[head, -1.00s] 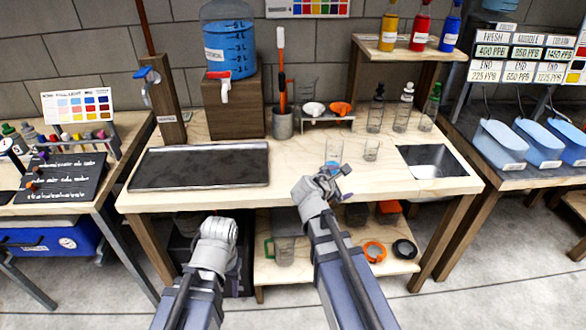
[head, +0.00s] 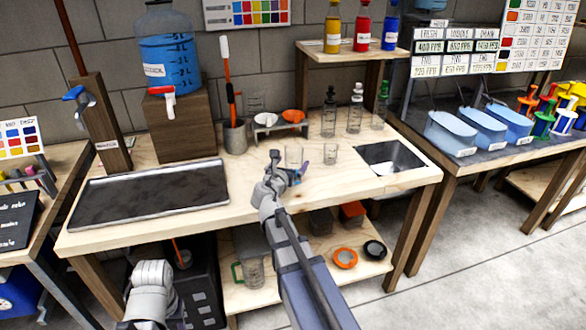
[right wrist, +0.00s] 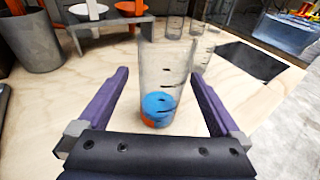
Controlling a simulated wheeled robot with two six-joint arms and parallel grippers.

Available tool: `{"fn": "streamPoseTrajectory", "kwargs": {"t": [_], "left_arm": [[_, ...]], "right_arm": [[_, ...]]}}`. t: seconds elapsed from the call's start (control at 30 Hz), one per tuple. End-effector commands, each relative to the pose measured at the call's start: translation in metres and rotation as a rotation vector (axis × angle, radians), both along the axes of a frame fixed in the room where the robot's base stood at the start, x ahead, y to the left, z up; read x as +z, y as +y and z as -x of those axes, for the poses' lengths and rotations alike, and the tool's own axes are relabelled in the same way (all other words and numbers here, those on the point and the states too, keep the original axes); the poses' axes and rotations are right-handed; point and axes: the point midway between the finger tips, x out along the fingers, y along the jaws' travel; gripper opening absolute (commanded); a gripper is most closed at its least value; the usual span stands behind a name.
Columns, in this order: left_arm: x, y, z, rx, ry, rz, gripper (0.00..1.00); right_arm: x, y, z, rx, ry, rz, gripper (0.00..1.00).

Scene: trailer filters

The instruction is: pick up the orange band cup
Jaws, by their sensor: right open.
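A clear cup with a blue disc and some orange at its base (right wrist: 158,85) stands upright on the wooden bench in the right wrist view, between my right gripper's fingers. I cannot make out an orange band on its wall. In the head view its clear upper part (head: 293,155) shows behind my right gripper (head: 297,175), which hides its lower part. My right gripper also shows in the right wrist view (right wrist: 158,105), with its two purple fingers spread on either side of the cup, not closed on it. My left arm shows at the bottom left of the head view, its fingers hidden.
Another clear cup (head: 331,153) stands close to the right, with a sink (head: 400,155) beyond it. Behind are a small rack (head: 281,128) with white and orange funnels and a grey holder (head: 235,138). A dark tray (head: 150,195) fills the left bench.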

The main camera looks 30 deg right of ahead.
Motion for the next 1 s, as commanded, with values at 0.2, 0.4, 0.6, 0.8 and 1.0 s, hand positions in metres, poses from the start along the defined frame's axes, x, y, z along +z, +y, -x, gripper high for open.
{"fn": "streamPoseTrajectory", "kwargs": {"t": [0.2,0.4,0.6,0.8,1.0], "left_arm": [[-0.005,0.0,0.0,0.0,0.0,0.0,0.5],[-0.012,0.0,0.0,0.0,0.0,0.0,0.5],[-0.012,0.0,0.0,0.0,0.0,0.0,0.5],[-0.012,0.0,0.0,0.0,0.0,0.0,0.5],[-0.012,0.0,0.0,0.0,0.0,0.0,0.5]], "right_arm": [[-0.005,-0.01,-0.009,-0.001,0.0,-0.001,1.0],[-0.012,-0.032,-0.029,-0.001,-0.001,-0.002,1.0],[-0.012,-0.038,-0.032,0.0,0.0,-0.001,1.0],[-0.012,-0.038,-0.032,0.0,0.0,-0.001,0.89],[-0.012,-0.038,-0.032,0.0,0.0,-0.001,0.66]]}}
